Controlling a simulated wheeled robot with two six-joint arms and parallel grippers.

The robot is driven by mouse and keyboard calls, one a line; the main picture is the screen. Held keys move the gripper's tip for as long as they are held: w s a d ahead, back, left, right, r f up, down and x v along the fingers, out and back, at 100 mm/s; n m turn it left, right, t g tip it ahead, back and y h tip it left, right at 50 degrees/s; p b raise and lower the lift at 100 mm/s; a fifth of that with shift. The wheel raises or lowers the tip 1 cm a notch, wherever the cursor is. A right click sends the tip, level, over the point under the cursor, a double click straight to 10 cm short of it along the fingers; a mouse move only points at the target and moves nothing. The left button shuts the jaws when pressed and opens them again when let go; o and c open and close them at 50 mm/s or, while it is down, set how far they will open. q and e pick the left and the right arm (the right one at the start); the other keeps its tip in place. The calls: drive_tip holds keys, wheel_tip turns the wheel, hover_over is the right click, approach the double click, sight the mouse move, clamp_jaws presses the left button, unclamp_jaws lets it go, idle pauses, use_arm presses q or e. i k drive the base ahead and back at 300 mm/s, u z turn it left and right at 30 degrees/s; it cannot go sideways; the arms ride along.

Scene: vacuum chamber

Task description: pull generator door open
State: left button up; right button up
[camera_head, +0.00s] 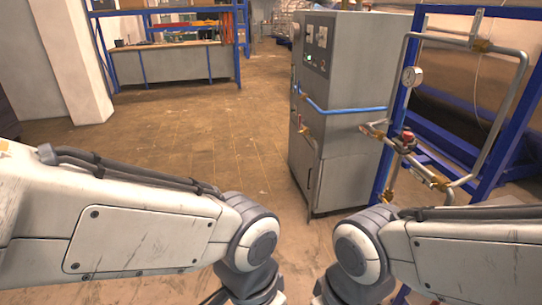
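A tall grey metal cabinet (345,110) with gauges and a control panel on its upper left face stands right of centre, a short way ahead of my arms. It looks like the generator. A narrow lower door panel (303,160) on its left face appears closed, with a thin vertical handle near its right edge. A blue hose runs across the cabinet at mid height. My two arms come in from the left and right at the bottom and bend downward out of the frame. Both grippers are out of view.
A blue frame with metal pipes, a round pressure gauge (412,76) and a red valve (405,138) stands close to the cabinet's right side. A workbench (172,64) and a white pillar (66,60) are at the back left. The brown tiled floor (200,140) left of the cabinet is clear.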

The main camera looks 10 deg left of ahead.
sight(300, 154)
drive_tip(key=u, duration=0.15)
drive_tip(key=i, duration=1.35)
drive_tip(key=u, duration=0.3)
drive_tip(key=i, duration=1.8)
drive_tip(key=u, duration=0.05)
